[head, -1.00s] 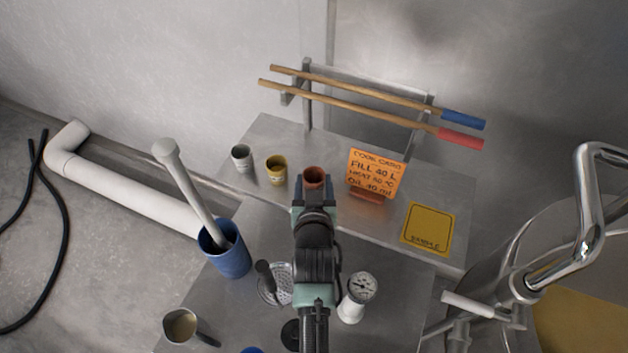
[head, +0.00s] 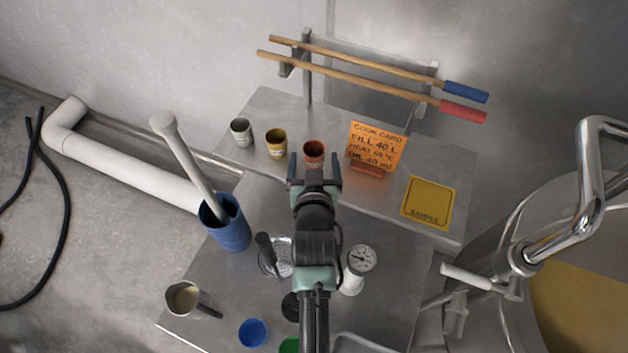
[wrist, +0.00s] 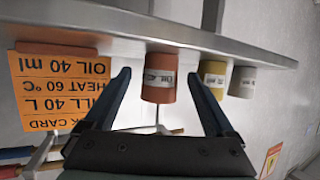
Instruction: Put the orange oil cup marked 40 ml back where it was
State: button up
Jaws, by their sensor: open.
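The orange oil cup (head: 313,153) stands upright on the raised steel shelf (head: 262,108), at the right end of a row with a yellow cup (head: 276,143) and a grey cup (head: 241,131). Its white label shows in the wrist view, where the orange cup (wrist: 158,84) appears upside down between the finger lines; the full marking is hard to read. My gripper (head: 314,168) is open and empty, just in front of the orange cup, with a small gap from it in the head view.
An orange cook card (head: 377,145) stands just right of the cup, and a yellow sample mat (head: 427,202) lies farther right. Two paddles hang behind.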

jog(key=b+v, duration=0.1)
jog(key=v, duration=0.9)
jog(key=w+r+t, duration=0.3)
jog(key=r, duration=1.1)
jog(key=w+r+t, duration=0.3)
jog(key=w+r, duration=0.1)
jog(key=r, duration=1)
jog(key=s+r+t, duration=0.2)
jog(key=s+r, duration=0.2)
jog(key=r, duration=0.5)
jog(key=s+r+t, duration=0.3)
jog(key=s+r, duration=0.1)
jog(key=r, duration=0.6)
jog(key=s+r+t, duration=0.2)
jog(key=s+r, duration=0.2)
jog(key=r, duration=0.5)
jog(key=shift+r+t, duration=0.25)
jog(key=shift+t, duration=0.15)
